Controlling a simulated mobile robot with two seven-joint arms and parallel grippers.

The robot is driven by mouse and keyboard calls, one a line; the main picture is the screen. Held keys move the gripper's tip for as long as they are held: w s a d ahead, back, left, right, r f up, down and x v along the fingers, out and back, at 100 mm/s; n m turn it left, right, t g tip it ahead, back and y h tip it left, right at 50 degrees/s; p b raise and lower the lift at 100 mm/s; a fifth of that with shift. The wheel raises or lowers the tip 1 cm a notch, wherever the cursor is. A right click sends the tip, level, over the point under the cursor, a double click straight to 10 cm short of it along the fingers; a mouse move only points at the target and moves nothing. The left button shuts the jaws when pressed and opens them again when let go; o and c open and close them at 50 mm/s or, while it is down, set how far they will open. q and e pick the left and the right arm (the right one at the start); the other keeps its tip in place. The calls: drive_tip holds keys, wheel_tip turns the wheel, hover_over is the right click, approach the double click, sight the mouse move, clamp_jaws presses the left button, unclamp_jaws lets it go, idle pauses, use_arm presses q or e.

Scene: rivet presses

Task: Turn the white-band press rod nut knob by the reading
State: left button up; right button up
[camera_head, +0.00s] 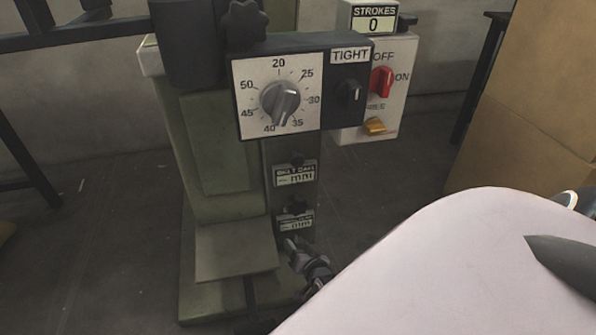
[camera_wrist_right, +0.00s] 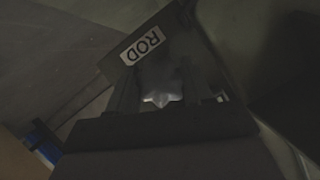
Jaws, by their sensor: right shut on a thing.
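The green press (camera_head: 215,170) stands in the middle of the head view. My right gripper (camera_head: 291,244) is low at the press front, just below the lower of two small readout plates. In the right wrist view, its two dark fingers (camera_wrist_right: 160,90) are shut on a pale grey knob (camera_wrist_right: 162,99), beside a dark box (camera_wrist_right: 118,72) with an upside-down ROD label (camera_wrist_right: 143,46). The knob is mostly hidden between the fingers and dim. In the head view, the gripper hides it. My left gripper is not in view.
A panel has a grey dial (camera_head: 281,103) pointing between 35 and 40 and a TIGHT selector (camera_head: 349,93). A control box (camera_head: 372,100) has a red switch (camera_head: 382,80) and a STROKES counter (camera_head: 373,24) reading 0.

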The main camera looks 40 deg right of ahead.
drive_tip(key=shift+w+d+r+m, duration=0.15)
drive_tip(key=shift+w+r+m, duration=0.1)
drive_tip(key=shift+m, duration=0.35)
drive_tip(key=shift+t+y, duration=0.3)
drive_tip(key=shift+t, duration=0.1)
drive_tip(key=o, duration=1)
drive_tip(key=shift+s+f, duration=0.1)
drive_tip(key=shift+s, duration=0.05)
